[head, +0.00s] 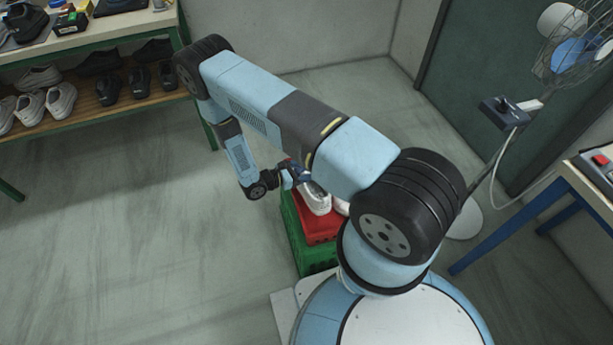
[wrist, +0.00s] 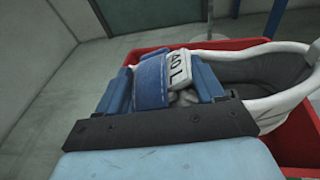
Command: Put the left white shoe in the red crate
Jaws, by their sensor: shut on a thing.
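My gripper (head: 298,177) is at the red crate (head: 322,228), low beside my body. In the wrist view, its blue fingers (wrist: 163,82) are shut on a blue part of a white shoe (wrist: 282,104), which carries a white tag reading "40 L". The shoe's grey-lined opening faces up at the right. The shoe also shows in the head view (head: 314,202), over the red crate. The crate's red rim (wrist: 240,43) runs behind and beside the shoe. I cannot tell whether the shoe touches the crate's floor. My arm hides part of the crate.
The red crate sits on a green crate (head: 315,260). Another white patch (head: 341,206) shows there beside my arm. A shelf (head: 110,112) at the left holds white and black shoes. A blue-legged table (head: 530,212) and a fan (head: 575,40) stand right. Floor at left is clear.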

